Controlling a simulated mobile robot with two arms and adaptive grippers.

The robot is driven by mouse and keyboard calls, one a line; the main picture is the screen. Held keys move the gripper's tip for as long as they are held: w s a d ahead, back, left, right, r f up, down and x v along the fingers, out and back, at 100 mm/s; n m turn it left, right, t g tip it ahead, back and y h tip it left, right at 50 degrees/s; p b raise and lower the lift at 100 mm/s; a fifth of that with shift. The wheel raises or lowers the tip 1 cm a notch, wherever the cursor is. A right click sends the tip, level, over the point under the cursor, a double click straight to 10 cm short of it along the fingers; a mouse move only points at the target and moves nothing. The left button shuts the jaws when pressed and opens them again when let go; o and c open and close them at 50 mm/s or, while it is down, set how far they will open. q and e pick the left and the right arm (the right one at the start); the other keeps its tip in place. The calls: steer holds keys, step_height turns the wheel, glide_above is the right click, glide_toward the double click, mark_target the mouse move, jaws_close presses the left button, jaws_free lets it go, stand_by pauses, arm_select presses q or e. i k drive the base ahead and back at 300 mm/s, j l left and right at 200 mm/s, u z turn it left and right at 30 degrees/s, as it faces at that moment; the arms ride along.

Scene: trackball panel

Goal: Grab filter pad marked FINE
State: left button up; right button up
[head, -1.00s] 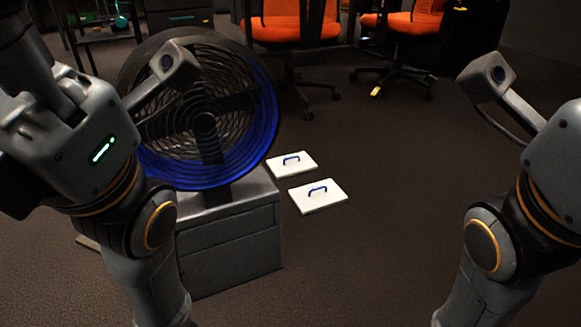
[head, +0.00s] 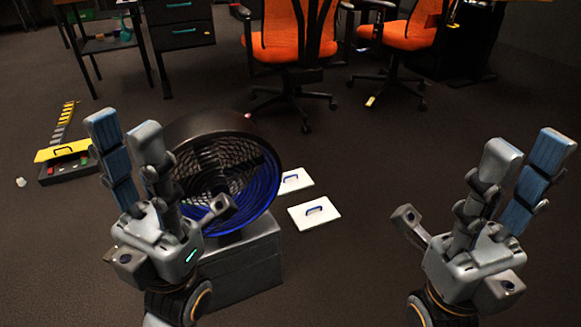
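Two flat white pads with blue handles lie on the floor right of the fan. The nearer pad (head: 325,222) is in full view. The farther pad (head: 300,184) is partly hidden behind the fan's rim. No marking is legible on either, so I cannot tell which is FINE. My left gripper (head: 172,165) is open and empty, fingers pointing up, in front of the fan's left side. My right gripper (head: 465,183) is open and empty, fingers up, well right of the pads. Neither gripper touches a pad.
The round fan (head: 262,190) with blue inner rings stands on a grey box (head: 252,268). Orange chairs (head: 320,28) and a drawer cabinet (head: 182,38) stand at the back. The floor right of the pads is clear.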

mark_target(297, 180)
steer(key=i+l+u, duration=0.15)
steer(key=u, duration=1.2)
steer(key=i+l+u, duration=0.1)
steer(key=l+u, duration=0.25)
steer(key=l, duration=0.35)
steer(key=l+u, duration=0.35)
steer(key=l, duration=0.4)
steer(key=l+u, duration=0.3)
steer(key=l, duration=0.45)
steer(key=k+l+u, duration=0.15)
steer(key=l+u, duration=0.2)
steer(key=l, duration=0.4)
steer(key=k+l, duration=0.1)
steer(key=l, duration=0.35)
steer(key=k+l, duration=0.1)
steer(key=l, duration=0.35)
steer(key=k+l, duration=0.1)
steer(key=l, duration=0.3)
steer(key=k+l, duration=0.1)
steer(key=l, duration=0.35)
